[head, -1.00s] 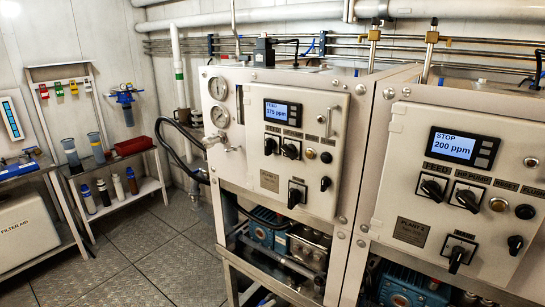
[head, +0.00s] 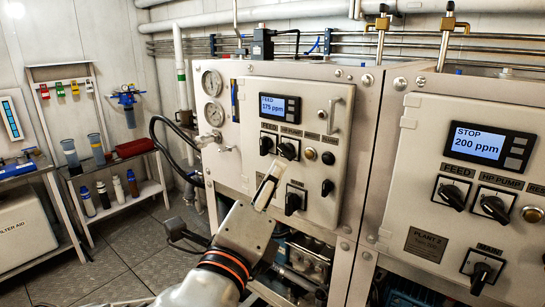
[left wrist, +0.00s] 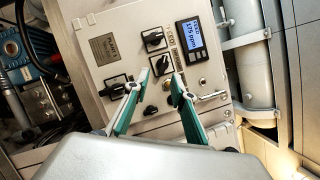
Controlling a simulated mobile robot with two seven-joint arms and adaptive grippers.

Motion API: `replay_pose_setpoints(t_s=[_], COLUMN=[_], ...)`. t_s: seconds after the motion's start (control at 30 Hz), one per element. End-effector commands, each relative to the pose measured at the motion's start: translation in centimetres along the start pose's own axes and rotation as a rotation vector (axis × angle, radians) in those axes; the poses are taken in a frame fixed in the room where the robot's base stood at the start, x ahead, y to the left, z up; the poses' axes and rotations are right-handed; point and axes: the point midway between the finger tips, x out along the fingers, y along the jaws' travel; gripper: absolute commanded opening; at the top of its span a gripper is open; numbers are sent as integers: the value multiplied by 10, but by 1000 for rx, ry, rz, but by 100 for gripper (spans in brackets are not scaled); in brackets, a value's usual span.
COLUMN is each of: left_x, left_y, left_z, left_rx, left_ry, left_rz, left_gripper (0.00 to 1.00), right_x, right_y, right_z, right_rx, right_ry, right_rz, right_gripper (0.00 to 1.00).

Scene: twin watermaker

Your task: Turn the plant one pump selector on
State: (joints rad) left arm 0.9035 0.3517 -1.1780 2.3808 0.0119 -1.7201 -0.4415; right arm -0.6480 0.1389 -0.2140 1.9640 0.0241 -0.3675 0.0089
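The plant one panel (head: 240,150) is at the centre of the head view, its display (head: 279,107) reading FEED, 175 ppm. Its black HP pump selector (head: 288,150) sits below the display, right of the feed selector (head: 266,145). The pump selector also shows in the left wrist view (left wrist: 162,64), just beyond and between the fingertips, apart from them. My left gripper (head: 268,186) is in front of the panel, below the pump selector and near the main selector (head: 293,203). Its two fingers (left wrist: 160,77) stand apart and empty. My right gripper is not in view.
A small black knob (head: 327,188) and a bar handle (head: 334,115) stick out at the panel's right. Gauges (head: 212,83) and a black hose (head: 160,130) are at its left. The plant two panel (head: 425,180), reading STOP, 200 ppm, stands at right.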

Motion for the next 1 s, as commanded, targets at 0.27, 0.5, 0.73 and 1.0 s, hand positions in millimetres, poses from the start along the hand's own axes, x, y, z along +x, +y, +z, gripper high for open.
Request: replay_pose_setpoints(t_s=[0.27, 0.5, 0.73, 1.0], left_x=[19, 56, 75, 77], left_y=[-6, -7, -6, -6], left_z=[4, 5, 4, 4], left_rx=[31, 29, 26, 25], left_ry=[-13, -13, -11, -10], left_rz=[-13, -13, -12, -11], left_gripper=[25, 25, 25, 25], right_x=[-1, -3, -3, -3], right_y=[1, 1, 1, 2], right_z=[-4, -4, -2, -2], right_rx=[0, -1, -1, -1], right_ry=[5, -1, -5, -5], right_rz=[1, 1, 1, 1], right_gripper=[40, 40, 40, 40])
